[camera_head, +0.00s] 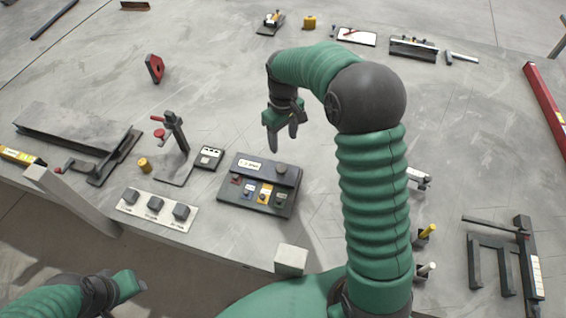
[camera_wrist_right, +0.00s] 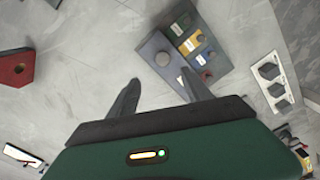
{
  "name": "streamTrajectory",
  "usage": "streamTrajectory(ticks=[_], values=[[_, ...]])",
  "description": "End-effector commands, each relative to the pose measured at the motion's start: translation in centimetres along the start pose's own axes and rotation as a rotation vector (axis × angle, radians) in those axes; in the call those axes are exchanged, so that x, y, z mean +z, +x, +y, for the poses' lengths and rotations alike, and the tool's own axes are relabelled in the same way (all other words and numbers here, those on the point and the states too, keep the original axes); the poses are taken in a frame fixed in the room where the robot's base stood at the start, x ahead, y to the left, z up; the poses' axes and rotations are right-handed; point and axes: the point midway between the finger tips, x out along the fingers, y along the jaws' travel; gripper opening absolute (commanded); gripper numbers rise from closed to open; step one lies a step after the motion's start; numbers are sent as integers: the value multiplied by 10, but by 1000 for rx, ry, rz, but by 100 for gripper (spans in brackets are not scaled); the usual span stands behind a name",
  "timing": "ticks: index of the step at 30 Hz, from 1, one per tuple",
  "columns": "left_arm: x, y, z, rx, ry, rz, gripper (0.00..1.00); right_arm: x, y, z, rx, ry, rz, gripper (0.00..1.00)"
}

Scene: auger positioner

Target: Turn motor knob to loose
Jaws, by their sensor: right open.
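The labels are too small to read, so I cannot tell which is the motor knob. My right gripper (camera_head: 282,138) is open and empty above the table, behind the box. My left gripper (camera_head: 128,287) is low at the left, its jaws unclear.
A clamp stand (camera_head: 176,130), a small black-and-white device (camera_head: 208,158) and a yellow cylinder (camera_head: 144,165) stand left of the box. A white block (camera_head: 291,260) sits at the front edge. A black frame (camera_head: 490,265) stands at right.

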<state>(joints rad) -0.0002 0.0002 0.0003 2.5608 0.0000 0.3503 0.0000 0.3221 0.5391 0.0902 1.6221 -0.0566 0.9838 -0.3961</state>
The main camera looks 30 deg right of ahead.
Motion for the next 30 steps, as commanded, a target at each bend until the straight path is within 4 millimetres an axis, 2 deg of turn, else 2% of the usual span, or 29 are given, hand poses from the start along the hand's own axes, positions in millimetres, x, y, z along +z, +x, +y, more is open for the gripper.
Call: streamTrajectory(ticks=[1, 3, 9, 15, 19, 26, 30], values=[[2, 9, 0, 0, 0, 1, 36, 0, 23, -2, -1, -2, -4, 58], [2, 9, 0, 0, -1, 1, 36, 0, 42, -2, -1, -2, -4, 58], [1, 6, 0, 0, -1, 2, 36, 0, 92, -1, -3, 0, -3, 58], [1, 6, 0, 0, -1, 2, 36, 0, 127, 0, -1, 0, -1, 58], [1, 6, 0, 0, 0, 1, 36, 0, 135, 0, 0, 0, 2, 58], [1, 6, 0, 0, 0, 1, 36, -1, 135, -1, 1, 0, 2, 58], [1, 6, 0, 0, -1, 1, 36, -1, 135, 0, 0, 0, 2, 39]])
